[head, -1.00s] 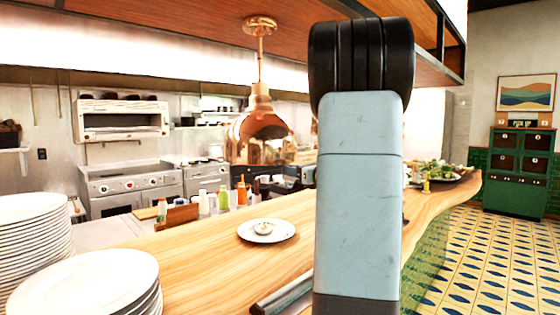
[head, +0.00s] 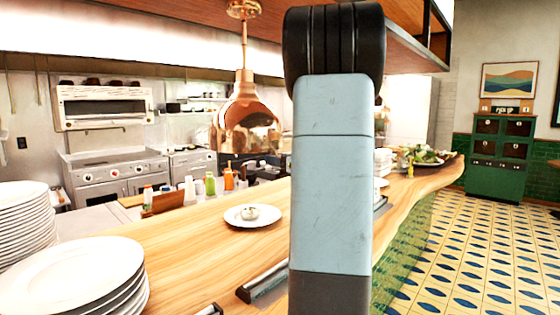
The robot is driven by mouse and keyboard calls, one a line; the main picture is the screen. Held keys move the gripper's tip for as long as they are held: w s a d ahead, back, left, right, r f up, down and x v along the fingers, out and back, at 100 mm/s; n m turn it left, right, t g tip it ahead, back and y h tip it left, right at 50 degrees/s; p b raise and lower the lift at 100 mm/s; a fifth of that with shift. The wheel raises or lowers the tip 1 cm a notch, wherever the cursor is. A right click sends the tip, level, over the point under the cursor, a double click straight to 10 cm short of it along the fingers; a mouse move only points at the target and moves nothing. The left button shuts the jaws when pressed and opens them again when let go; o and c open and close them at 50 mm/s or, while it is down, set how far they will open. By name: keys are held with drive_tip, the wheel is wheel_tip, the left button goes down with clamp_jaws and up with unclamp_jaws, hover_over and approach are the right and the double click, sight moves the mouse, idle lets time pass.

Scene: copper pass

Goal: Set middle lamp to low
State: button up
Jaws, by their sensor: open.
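A copper pendant lamp (head: 247,125) hangs on a rod over the wooden counter, left of my arm. Any other lamps are hidden behind my arm, so I cannot tell from this view which one is the middle lamp. No lamp control or setting mark can be made out. My gripper (head: 243,163) shows only in part as a dark shape just below the lamp's rim, with its wrist hidden behind my upright arm link. It is open, and nothing is seen between its fingers. I cannot tell whether it touches the lamp.
The wooden counter (head: 190,258) carries stacked white plates (head: 75,275) at front left and a plate with a small bowl (head: 252,215). Bottles (head: 210,184) stand behind. Metal rails (head: 262,283) lie along the front. A green cabinet (head: 498,155) stands far right; tiled floor there is clear.

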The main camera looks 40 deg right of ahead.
drive_tip(key=s+d, duration=0.2)
drive_tip(key=s, duration=1.1)
drive_tip(key=shift+s+d, duration=0.25)
drive_tip(key=s+a+f+n+g+y, duration=0.15)
drive_tip(key=a+n+g, duration=0.45)
drive_tip(key=a, duration=0.7)
drive_tip(key=s+a+f+n+g+y, duration=0.1)
drive_tip(key=a+f+n+g+y, duration=0.15)
drive_tip(key=a+n, duration=0.75)
drive_tip(key=s+a+f+n+g+h, duration=0.3)
drive_tip(key=s+a+n+h, duration=0.4)
drive_tip(key=s+a+n, duration=0.4)
drive_tip(key=s+f+n, duration=0.1)
drive_tip(key=s+n, duration=0.1)
drive_tip(key=n, duration=0.4)
drive_tip(key=shift+s+n, duration=0.25)
drive_tip(key=shift+n, duration=0.15)
drive_tip(key=shift+g, duration=0.25)
